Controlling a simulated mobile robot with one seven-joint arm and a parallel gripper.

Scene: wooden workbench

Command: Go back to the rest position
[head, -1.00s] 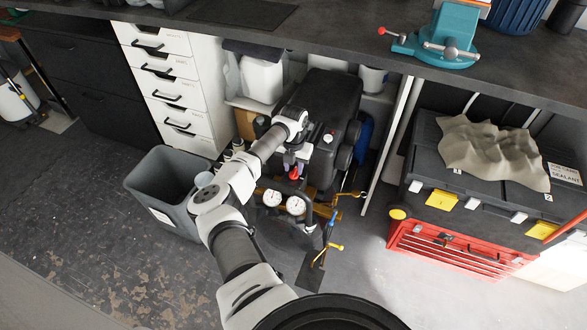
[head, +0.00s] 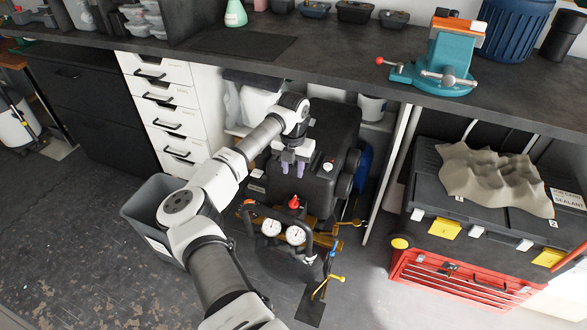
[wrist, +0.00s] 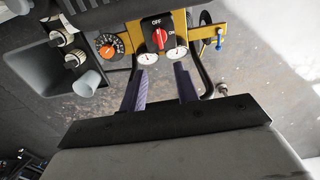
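My gripper (head: 292,172) hangs with its purple fingers pointing down, in front of the black compressor tank (head: 322,128) under the bench. In the wrist view my gripper (wrist: 162,67) has its two fingers apart, with bare floor showing between them and nothing held. Beyond the fingertips are two round gauges and a red on/off knob (wrist: 159,38) on a brass-coloured bar. In the head view the red knob (head: 294,203) is just below the fingers, apart from them. My arm reaches up from the bottom of the picture.
A grey bin (head: 150,205) stands left, partly behind my arm. White drawers (head: 165,95) and the dark workbench (head: 340,55) with a teal vise (head: 445,55) lie behind. A black toolbox (head: 425,165) stands on a red chest (head: 450,275) at right. Floor at lower left is clear.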

